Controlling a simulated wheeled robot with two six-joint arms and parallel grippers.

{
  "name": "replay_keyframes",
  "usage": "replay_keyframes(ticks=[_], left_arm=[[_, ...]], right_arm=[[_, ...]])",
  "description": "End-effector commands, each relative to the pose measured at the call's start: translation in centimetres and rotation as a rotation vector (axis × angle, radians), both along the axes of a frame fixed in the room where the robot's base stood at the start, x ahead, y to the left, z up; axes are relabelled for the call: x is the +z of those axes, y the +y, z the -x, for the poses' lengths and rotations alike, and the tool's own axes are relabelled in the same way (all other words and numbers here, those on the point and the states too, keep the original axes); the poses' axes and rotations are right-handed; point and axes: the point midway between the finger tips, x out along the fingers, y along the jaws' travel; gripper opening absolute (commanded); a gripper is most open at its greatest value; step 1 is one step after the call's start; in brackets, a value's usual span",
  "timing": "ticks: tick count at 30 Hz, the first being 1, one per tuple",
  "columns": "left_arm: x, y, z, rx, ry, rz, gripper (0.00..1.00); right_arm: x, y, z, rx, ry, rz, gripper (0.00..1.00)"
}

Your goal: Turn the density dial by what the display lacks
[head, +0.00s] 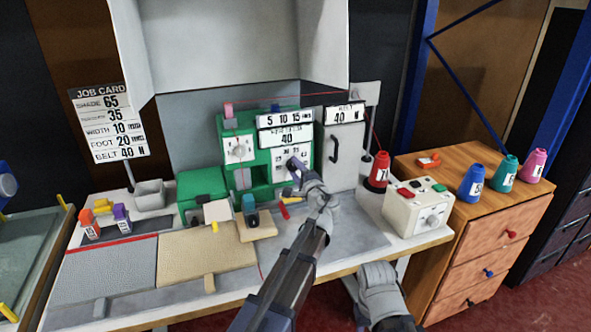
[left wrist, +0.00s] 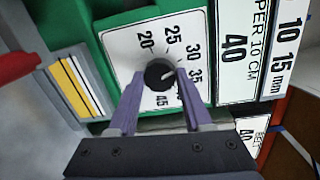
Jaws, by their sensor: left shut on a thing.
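The density dial is a black knob (left wrist: 160,74) on a white plate (left wrist: 128,48) marked 20 to 45, on the green machine (head: 262,178). Its white pointer mark faces roughly toward 35. The display beside it (left wrist: 236,42) reads 40 per 10 cm; in the head view the display (head: 287,138) also shows 40. My left gripper (left wrist: 160,86) has its purple fingers shut on the knob, one on each side. In the head view the left gripper (head: 298,168) covers much of the dial. The job card (head: 108,122) shows 65, 35, 10, 20 and 40 N.
A control box (head: 416,206) and a red cone (head: 379,171) stand right of the machine. Several cones stand on the wooden drawer cabinet (head: 462,240). Rug pieces (head: 205,255) cover the front left of the table.

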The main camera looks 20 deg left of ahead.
Motion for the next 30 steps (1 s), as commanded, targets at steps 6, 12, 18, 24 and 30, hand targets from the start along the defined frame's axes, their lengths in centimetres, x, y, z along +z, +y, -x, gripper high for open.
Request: replay_keyframes(ticks=[6,12,18,24,30], left_arm=[[-0.07,0.03,0.1,0.0,-0.011,0.02,0.0],[-0.08,0.03,0.1,0.0,-0.012,0.021,0.0],[-0.07,0.02,0.09,0.0,-0.011,0.02,0.59],[-0.04,0.01,0.05,0.0,-0.012,0.019,0.8],[-0.03,-0.01,0.05,0.0,-0.011,0.018,0.8]], right_arm=[[0.0,0.0,0.0,0.0,0.0,0.0,0.5],[0.0,0.0,0.0,0.0,0.0,0.0,0.5],[0.0,0.0,0.0,0.0,0.0,0.0,0.5],[0.01,0.0,0.0,0.0,0.0,0.0,0.5],[0.02,0.0,0.0,0.0,0.0,0.0,0.5]])
